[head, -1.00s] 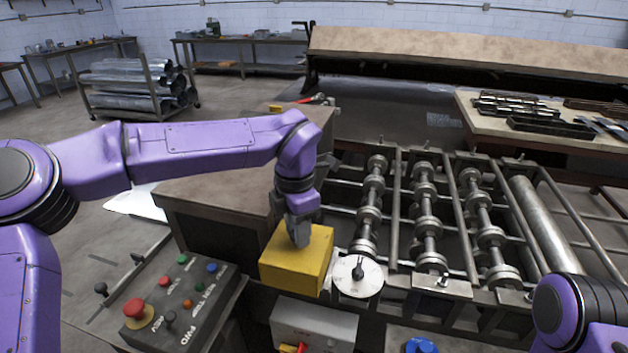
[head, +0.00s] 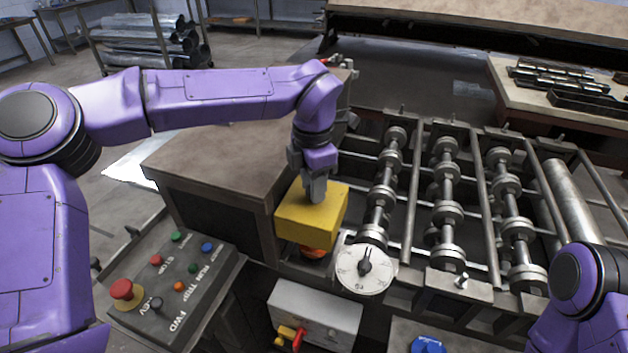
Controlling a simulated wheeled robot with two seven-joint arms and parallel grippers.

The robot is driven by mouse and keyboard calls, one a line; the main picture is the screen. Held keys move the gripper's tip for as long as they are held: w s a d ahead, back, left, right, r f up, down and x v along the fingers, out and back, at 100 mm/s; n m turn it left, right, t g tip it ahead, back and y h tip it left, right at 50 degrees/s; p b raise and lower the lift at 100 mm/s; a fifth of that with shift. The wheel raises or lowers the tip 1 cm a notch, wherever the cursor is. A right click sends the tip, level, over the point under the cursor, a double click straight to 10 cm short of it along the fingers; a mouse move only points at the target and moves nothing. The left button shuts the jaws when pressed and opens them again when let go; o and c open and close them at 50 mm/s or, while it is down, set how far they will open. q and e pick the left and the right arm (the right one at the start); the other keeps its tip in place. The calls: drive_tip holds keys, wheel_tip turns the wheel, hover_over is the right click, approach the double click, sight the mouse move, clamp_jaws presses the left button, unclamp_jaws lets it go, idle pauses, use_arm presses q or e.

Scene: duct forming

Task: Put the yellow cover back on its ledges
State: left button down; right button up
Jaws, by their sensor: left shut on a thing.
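The yellow cover (head: 308,221) is a box-shaped piece at the left end of the roller machine, beside the brown-topped cabinet. My left gripper (head: 316,196) points down and is shut on the top of the cover. An orange-red part (head: 313,251) shows just below the cover's lower edge, so the cover appears raised above it. The ledges cannot be made out; the cover and gripper hide what lies behind. My right arm shows only in part at the lower right, and its gripper is out of view.
A white dial (head: 364,268) stands right of the cover, close to it. Roller shafts (head: 445,205) fill the machine to the right. A control panel (head: 172,290) with a red stop button is at lower left. A grey box (head: 315,318) with a red-yellow switch is below.

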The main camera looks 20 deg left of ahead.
sight(315, 208)
use_arm(q)
drive_tip(key=f+b, duration=0.3)
drive_tip(key=f, duration=0.2)
drive_tip(key=shift+w+b, duration=0.2)
drive_tip(key=shift+b, duration=0.2)
drive_tip(key=shift+f, duration=0.25)
drive_tip(key=shift+f+b, duration=0.4)
drive_tip(key=shift+f, duration=0.25)
drive_tip(key=shift+d+p, duration=0.1)
drive_tip(key=shift+p, duration=0.2)
drive_tip(key=shift+f, duration=0.2)
